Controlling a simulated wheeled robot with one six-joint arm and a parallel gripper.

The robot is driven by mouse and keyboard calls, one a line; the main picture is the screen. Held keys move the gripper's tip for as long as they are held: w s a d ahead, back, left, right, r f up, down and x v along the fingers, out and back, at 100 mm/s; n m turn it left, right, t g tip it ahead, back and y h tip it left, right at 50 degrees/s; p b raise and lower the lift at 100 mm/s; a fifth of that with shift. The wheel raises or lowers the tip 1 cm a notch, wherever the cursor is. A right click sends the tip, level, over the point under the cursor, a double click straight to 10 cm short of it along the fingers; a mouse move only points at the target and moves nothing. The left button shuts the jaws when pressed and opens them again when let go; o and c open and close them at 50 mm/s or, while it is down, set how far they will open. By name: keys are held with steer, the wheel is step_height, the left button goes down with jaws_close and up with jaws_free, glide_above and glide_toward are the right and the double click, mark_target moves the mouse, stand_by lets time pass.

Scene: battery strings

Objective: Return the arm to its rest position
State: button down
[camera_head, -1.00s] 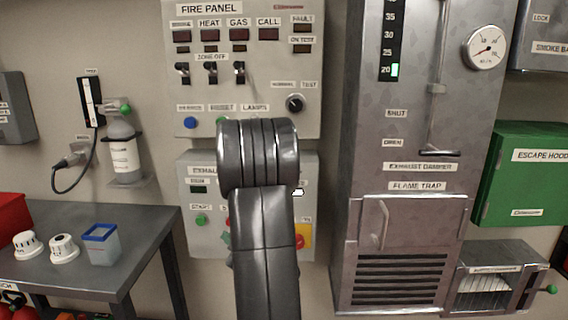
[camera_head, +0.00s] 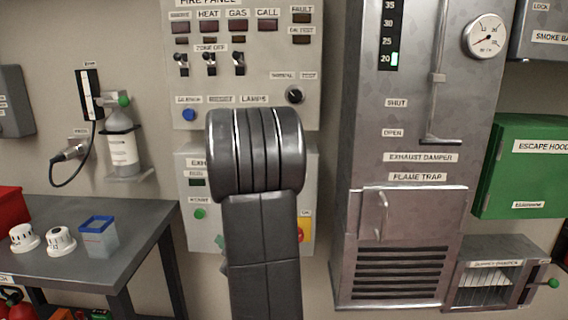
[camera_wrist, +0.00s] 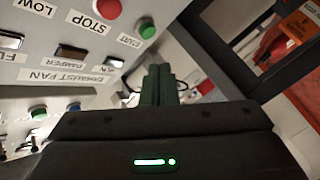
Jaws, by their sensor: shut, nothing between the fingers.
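My arm stands in the middle of the head view, its thick grey link (camera_head: 255,155) upright in front of the fire panel and the exhaust fan box. My gripper is hidden from the head view. In the wrist view my gripper (camera_wrist: 160,72) is shut, its two dark green fingers together with nothing between them. The fingers point toward the wall, with the exhaust fan box (camera_wrist: 85,55) upside down at the upper left. A red STOP button (camera_wrist: 109,8) and a green START button (camera_wrist: 147,31) show there. I cannot tell any contact with the box.
The fire panel (camera_head: 222,88) is behind my arm. A grey table (camera_head: 140,222) at the left holds two white detectors and a blue-rimmed cup (camera_head: 98,238). The metal exhaust damper cabinet (camera_head: 362,140) and green escape hood box (camera_head: 525,165) stand at the right.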

steer(key=w+b, duration=0.1)
steer(key=w, duration=0.5)
steer(key=shift+d+f+b, duration=0.15)
steer(key=shift+f+b, duration=0.1)
steer(key=shift+b, duration=0.05)
steer(key=r+p, duration=0.1)
steer(key=p, duration=0.3)
steer(key=shift+s, duration=0.3)
